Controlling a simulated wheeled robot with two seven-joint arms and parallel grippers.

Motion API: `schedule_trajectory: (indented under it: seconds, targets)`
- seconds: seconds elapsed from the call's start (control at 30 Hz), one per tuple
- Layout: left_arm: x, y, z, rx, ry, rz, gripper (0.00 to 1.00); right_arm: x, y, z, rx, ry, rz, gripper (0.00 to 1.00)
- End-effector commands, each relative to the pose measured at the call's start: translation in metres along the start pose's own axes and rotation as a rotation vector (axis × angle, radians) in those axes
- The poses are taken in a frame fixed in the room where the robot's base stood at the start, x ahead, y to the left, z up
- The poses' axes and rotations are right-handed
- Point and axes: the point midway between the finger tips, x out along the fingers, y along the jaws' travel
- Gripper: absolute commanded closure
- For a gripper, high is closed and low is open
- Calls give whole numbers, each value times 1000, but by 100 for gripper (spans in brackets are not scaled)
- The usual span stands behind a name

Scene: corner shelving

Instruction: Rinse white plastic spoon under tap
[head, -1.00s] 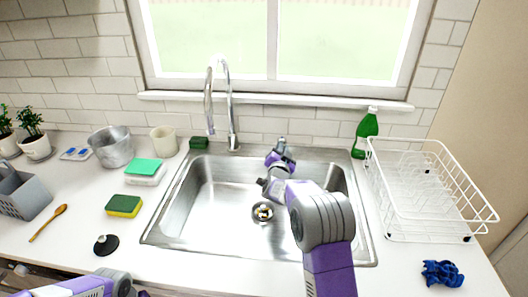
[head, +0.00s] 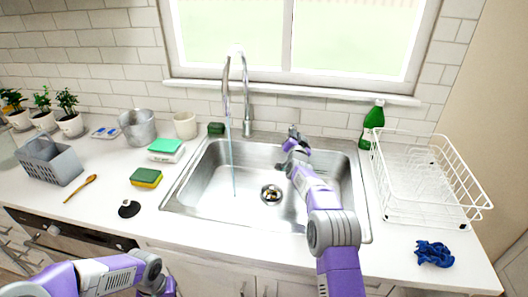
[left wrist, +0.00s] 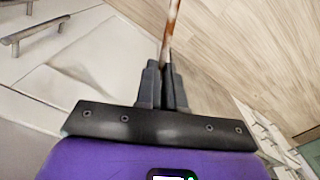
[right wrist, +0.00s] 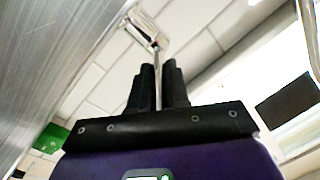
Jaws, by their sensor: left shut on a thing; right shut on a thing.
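The tap (head: 245,100) stands behind the sink (head: 330,218), and a thin stream of water (head: 232,165) falls from its spout into the basin. My right gripper (head: 294,132) reaches over the basin to the back rim, right of the tap. In the right wrist view, the gripper (right wrist: 158,74) is shut on a thin metal lever (right wrist: 156,50) below a chrome block. My left gripper (left wrist: 167,75) is shut on a slim white stick with brown stains, apparently the white plastic spoon (left wrist: 172,28). Its far end is out of view. The left fingertips are hidden in the head view.
A green bottle (head: 373,123) and a white dish rack (head: 385,205) stand right of the sink. A blue cloth (head: 434,254) lies in front. Sponges (head: 146,178), a black stopper (head: 129,209), a wooden spoon (head: 80,189) and a grey caddy (head: 58,167) are on the left counter.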

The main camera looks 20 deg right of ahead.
Motion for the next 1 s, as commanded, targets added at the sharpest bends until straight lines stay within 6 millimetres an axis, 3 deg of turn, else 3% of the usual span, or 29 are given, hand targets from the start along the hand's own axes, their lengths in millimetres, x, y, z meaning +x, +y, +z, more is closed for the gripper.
schedule_trajectory:
  seconds: [0.17, 0.2, 0.33, 0.73, 1.0]
  targets:
    - [0, 0, 0, 0, 0, 0, 100, 0, -2, 0, 1, 0, -3, 100]
    - [0, 0, 0, 0, 0, 0, 100, 0, -2, 0, 1, 0, -3, 80]
    - [0, 0, 0, 0, 0, 0, 100, 0, -2, 0, 1, 0, -2, 60]
    - [0, 0, 0, 0, 0, 0, 100, -3, 0, 0, 0, 1, 1, 59]
    - [1, 0, 0, 0, 0, 0, 100, -25, 0, -1, 1, 0, 2, 59]
